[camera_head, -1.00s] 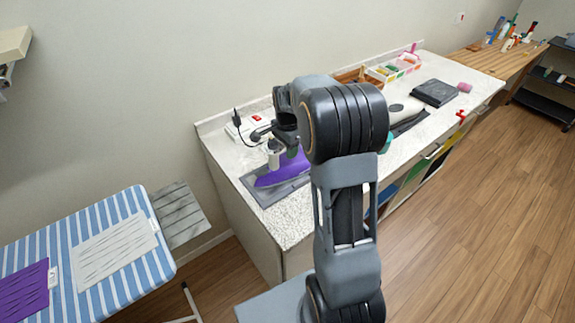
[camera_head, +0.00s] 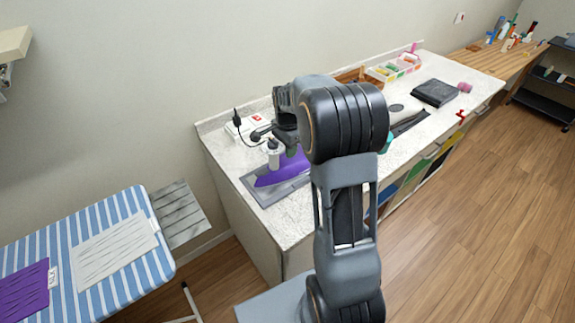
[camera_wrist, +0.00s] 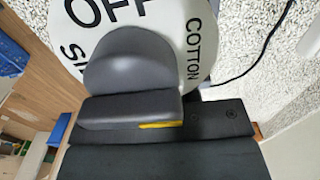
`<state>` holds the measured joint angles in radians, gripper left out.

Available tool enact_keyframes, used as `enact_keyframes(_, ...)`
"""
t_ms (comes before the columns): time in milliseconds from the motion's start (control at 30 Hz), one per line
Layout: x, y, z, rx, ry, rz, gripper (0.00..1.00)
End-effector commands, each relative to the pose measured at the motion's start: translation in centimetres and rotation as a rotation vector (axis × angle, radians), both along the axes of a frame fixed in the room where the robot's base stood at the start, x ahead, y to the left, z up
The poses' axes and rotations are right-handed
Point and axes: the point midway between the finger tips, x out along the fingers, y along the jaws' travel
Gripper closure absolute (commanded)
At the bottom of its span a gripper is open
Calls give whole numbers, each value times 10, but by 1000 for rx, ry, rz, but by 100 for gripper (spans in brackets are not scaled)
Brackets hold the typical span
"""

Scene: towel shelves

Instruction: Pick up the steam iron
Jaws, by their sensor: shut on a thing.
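The purple steam iron (camera_head: 280,172) is on a grey mat (camera_head: 262,192) at the near left end of the counter. Its upper part is partly hidden by my arm. My gripper (camera_head: 287,128) is at the top of the iron and shut on it. In the wrist view a dark grey finger (camera_wrist: 130,108) lies in front of a round white dial (camera_wrist: 192,18) marked OFF and COTTON. The exact contact is hidden.
A white socket box (camera_head: 250,130) with a dark plug and cord stands behind the iron. A striped ironing board (camera_head: 75,240) stands at left.

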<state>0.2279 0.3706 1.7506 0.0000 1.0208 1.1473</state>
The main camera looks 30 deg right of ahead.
Motion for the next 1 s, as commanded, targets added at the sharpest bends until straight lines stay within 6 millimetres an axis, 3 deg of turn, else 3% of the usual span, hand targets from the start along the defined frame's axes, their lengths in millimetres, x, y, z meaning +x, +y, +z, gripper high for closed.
enact_keyframes(667, 1, 0, 3, -1, -5, 0, 100)
enact_keyframes(1000, 2, 0, 29, -2, -9, 0, 100)
